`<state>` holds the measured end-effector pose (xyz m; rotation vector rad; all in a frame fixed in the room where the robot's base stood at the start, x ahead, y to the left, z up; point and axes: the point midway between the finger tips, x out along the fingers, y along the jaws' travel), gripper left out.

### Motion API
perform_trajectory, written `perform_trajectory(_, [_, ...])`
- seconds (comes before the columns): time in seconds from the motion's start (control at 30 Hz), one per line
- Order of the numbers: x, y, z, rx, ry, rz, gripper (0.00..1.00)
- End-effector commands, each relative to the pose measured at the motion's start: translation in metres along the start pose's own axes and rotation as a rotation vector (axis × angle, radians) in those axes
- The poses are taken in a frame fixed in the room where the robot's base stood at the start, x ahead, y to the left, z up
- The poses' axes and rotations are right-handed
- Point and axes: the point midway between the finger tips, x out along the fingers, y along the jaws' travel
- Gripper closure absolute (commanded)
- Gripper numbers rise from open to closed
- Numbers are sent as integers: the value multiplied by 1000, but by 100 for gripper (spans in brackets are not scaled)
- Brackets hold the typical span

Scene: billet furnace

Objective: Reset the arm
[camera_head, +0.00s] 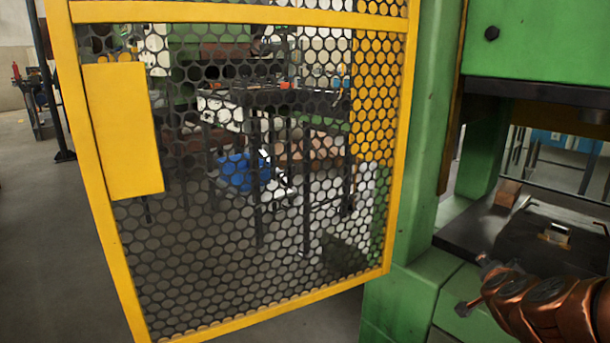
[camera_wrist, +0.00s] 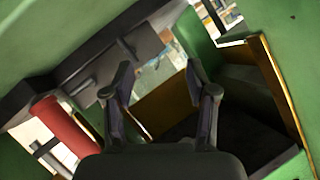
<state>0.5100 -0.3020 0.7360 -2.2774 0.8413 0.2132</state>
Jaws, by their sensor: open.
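My gripper (camera_wrist: 161,95) shows in the wrist view with its two dark fingers spread apart and nothing between them. In the head view my copper-coloured arm comes in from the lower right, and my gripper (camera_head: 474,290) is at its left end, in front of the green machine (camera_head: 405,240). The fingers are small and dark there. In the wrist view the green machine (camera_wrist: 200,45) is close around the gripper and appears tilted.
A yellow-framed mesh door (camera_head: 400,120) with a yellow plate (camera_head: 123,130) fills the left and middle. A dark machine bed (camera_head: 480,232) holds a small brown block (camera_head: 507,193) and a metal handle (camera_head: 554,234). A red cylinder (camera_wrist: 65,127) shows in the wrist view. Open floor lies far left.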

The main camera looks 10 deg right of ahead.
Motion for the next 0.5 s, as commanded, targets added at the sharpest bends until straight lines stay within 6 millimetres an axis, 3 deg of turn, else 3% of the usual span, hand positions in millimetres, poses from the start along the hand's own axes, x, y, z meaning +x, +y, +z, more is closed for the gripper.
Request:
perform_trajectory(0.03, [-16, -32, -3, -32, -53, -37, 43])
perform_trajectory(0.2, [-64, -100, 26, -151, -262, -136, 43])
perform_trajectory(0.33, [-108, -137, 48, -250, -419, -191, 43])
perform_trajectory(0.5, [-173, -167, 70, -391, -621, -229, 43])
